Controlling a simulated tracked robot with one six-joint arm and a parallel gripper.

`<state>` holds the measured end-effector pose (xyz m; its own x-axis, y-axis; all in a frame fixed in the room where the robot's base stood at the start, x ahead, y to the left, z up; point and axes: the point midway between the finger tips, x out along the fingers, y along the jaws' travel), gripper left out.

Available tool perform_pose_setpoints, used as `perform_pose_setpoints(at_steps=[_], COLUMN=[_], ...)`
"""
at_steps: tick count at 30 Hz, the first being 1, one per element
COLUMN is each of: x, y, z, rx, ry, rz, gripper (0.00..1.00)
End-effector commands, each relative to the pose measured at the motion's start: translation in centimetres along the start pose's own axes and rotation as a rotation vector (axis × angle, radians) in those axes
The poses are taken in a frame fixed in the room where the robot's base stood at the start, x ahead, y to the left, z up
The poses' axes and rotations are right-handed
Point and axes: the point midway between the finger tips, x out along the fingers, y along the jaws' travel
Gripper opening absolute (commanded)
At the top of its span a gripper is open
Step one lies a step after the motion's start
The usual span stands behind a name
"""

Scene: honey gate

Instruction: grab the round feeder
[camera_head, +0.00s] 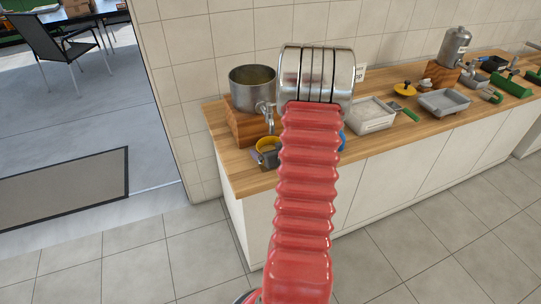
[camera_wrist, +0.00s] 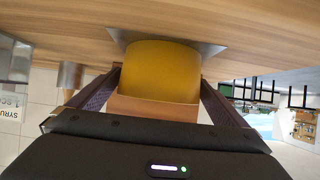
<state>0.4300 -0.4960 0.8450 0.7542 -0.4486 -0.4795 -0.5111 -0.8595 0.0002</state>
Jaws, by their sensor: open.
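A yellow, round-sided body (camera_wrist: 160,72), which looks like the round feeder, stands against the wooden counter in the wrist view, which appears upside down. A grey flat patch lies between it and the counter. A tan, flat-faced part (camera_wrist: 158,109) shows on the near side. My gripper (camera_wrist: 160,76) is open, with one dark finger on each side of the yellow body; whether they touch it I cannot tell.
A steel pot (camera_head: 253,88) with a tap stands on a wooden block (camera_head: 243,123) at the left. A white tray (camera_head: 371,115), a grey tray (camera_head: 444,101) and a yellow disc with a dark knob (camera_head: 404,89) lie to the right. A wall backs the counter.

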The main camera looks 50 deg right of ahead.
Motion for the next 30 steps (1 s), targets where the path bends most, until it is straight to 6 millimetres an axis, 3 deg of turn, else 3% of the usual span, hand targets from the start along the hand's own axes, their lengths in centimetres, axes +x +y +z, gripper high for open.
perform_pose_setpoints(at_steps=[10,30], x=[-0.04,-0.04], y=[0.02,0.02], z=[0.01,0.01], rx=[0.000,0.000], ry=[0.000,0.000], rz=[0.000,0.000], gripper=[0.96,0.49])
